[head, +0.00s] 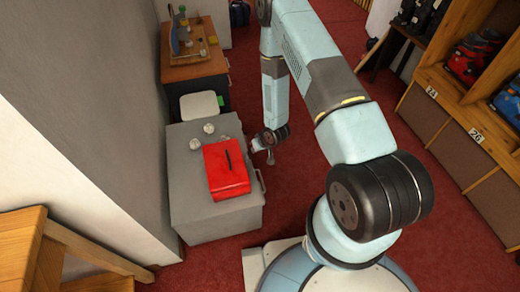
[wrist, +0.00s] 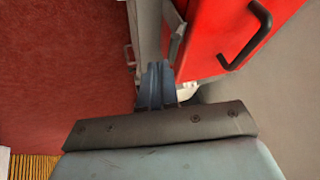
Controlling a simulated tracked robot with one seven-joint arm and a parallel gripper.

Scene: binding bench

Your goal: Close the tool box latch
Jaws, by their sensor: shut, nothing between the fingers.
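The red tool box (head: 226,172) lies on top of a grey cabinet, with its lid down and a black handle (head: 228,158) on top. In the wrist view the red box (wrist: 212,35) fills the upper right. A grey metal piece, apparently the latch (wrist: 178,42), shows at its left side; I cannot tell whether it is fastened. My gripper (wrist: 156,70) is shut and empty, its tips close beside the lower end of that piece. Whether they touch is unclear. In the head view my gripper (head: 270,157) is just right of the box, by the cabinet's edge.
The grey cabinet (head: 222,221) has small pale round items (head: 208,128) behind the box. A wooden desk (head: 195,68) and a white-seated chair (head: 199,106) stand farther back. A grey wall is on the left, shelves on the right.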

